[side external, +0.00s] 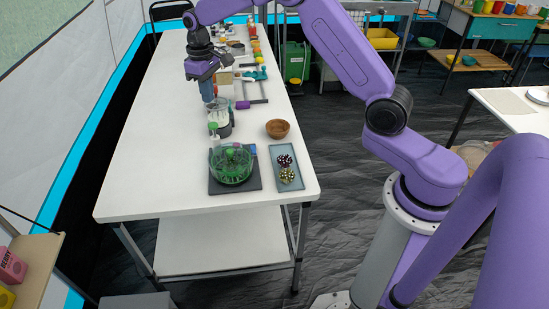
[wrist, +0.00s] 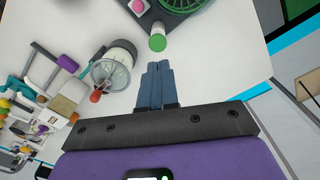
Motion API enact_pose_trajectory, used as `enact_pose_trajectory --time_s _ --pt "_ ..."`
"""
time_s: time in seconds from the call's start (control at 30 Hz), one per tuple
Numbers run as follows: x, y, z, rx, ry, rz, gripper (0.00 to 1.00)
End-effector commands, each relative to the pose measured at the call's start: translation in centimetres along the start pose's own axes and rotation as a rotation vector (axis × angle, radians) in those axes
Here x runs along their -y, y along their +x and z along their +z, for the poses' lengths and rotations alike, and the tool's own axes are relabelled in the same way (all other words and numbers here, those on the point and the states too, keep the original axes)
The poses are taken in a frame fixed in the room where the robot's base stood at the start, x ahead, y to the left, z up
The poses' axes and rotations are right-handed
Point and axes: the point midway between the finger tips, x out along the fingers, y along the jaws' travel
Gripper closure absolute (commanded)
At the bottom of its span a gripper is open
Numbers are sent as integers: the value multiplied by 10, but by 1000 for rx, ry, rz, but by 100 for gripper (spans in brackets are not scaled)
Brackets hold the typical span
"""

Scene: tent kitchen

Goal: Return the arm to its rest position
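My gripper (side external: 208,98) hangs over the long white table, pointing down, above and just behind a small pot (side external: 219,118). In the wrist view its blue fingers (wrist: 156,68) lie side by side with no visible gap and nothing seen between them. The arm reaches across from the base at the right, with the elbow raised. In the side view I cannot tell whether the fingertips touch anything.
A green glass bowl (side external: 231,166) stands on a dark board. A wooden bowl (side external: 278,128) and a tray (side external: 295,182) with dark and green clusters are to its right. Several items crowd the table's far end. The table's near left is clear.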

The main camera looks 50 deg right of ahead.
Motion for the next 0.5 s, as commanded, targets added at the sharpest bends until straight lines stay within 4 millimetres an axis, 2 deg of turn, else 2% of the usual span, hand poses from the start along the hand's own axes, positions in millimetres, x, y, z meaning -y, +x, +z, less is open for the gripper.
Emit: enact_pose_trajectory --time_s 0.23,0.5 --pt "-5 13 -2 2 10 0 100" --pt "-5 44 -1 3 10 0 100"
